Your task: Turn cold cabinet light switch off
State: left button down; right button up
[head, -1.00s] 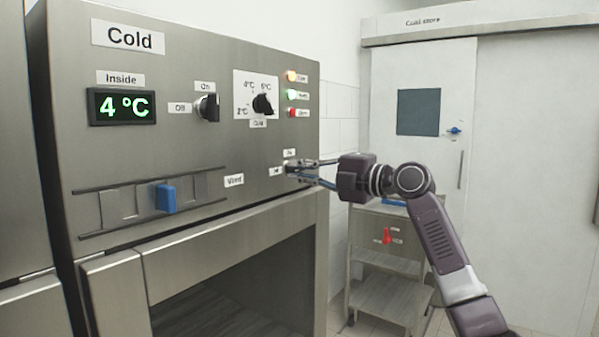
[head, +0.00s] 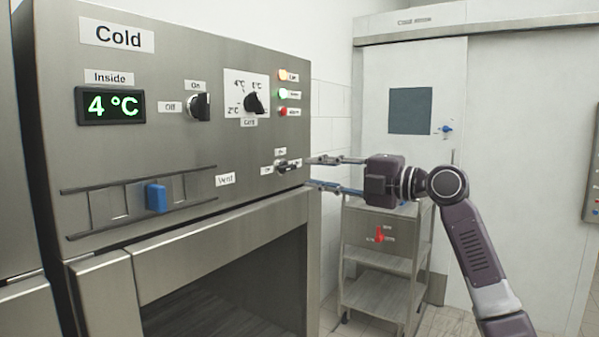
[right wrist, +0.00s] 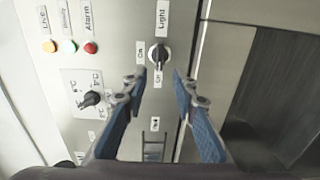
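The cold cabinet light switch (head: 286,166) is a small dark knob at the right end of the steel panel. It also shows in the right wrist view (right wrist: 158,56), below the "Light" label (right wrist: 162,18). There its handle lies in line with the "Off" label (right wrist: 158,78), while the "On" label (right wrist: 140,52) is to its left. My right gripper (head: 310,172) is open and empty, with its fingers pointing at the panel. Its fingertips are apart from the knob, one on each side of it in the right wrist view (right wrist: 160,78). My left gripper is not in view.
The panel also carries a power knob (head: 200,107), a temperature dial (head: 254,103), indicator lamps (head: 283,93) and a blue vent slider (head: 156,198). A steel cart (head: 380,262) stands behind my right arm. A cold store door (head: 425,150) is at the back.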

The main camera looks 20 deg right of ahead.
jog(key=shift+v, duration=2.25)
